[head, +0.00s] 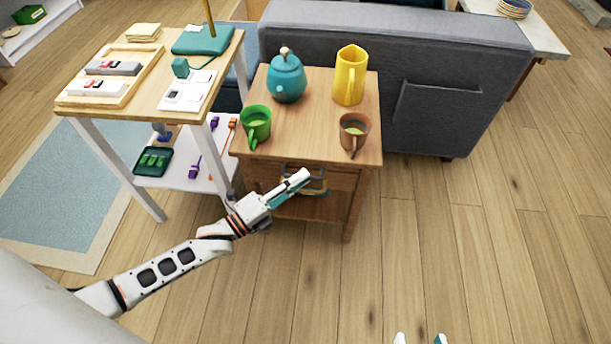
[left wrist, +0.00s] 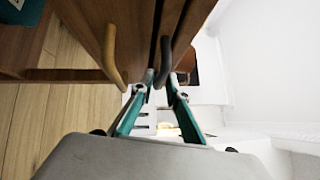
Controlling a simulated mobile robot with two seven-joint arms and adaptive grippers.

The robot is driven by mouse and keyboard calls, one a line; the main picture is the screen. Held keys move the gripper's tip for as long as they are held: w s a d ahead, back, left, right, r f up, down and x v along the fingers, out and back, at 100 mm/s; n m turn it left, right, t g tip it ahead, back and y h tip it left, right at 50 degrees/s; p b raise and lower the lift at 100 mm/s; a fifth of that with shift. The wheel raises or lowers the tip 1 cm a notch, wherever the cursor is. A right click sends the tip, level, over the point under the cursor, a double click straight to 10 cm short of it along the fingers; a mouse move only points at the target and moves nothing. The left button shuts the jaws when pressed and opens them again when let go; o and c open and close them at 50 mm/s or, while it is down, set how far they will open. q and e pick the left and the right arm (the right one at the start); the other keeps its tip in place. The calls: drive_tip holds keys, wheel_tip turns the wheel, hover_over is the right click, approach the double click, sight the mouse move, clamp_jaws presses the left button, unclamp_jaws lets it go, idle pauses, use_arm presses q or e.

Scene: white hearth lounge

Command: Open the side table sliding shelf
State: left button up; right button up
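The wooden side table (head: 312,133) stands at the centre of the head view, with its front facing me. Two handles sit on its front. In the left wrist view a dark handle (left wrist: 163,58) is on a thin wooden front, beside a brass handle (left wrist: 110,55) on a wider front. My left gripper (head: 300,184) is at the table front. In the left wrist view its teal fingertips (left wrist: 161,80) are close together, around the end of the dark handle. They hide much of the handles in the head view. My right gripper (head: 420,339) shows only its separated fingertips at the bottom edge.
On the table top are a teal teapot (head: 287,78), yellow pitcher (head: 350,76), green mug (head: 256,124) and brown mug (head: 354,131). A white-legged shelf (head: 150,98) stands close at left. A grey sofa (head: 440,65) is behind. The floor (head: 470,240) at right is clear.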

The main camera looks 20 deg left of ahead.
use_arm(q)
drive_tip(key=shift+x, duration=0.9)
clamp_jaws()
use_arm(e)
drive_tip(key=shift+a+r, duration=0.1)
drive_tip(key=shift+r, duration=0.05)
use_arm(q)
drive_tip(key=shift+s, duration=0.15)
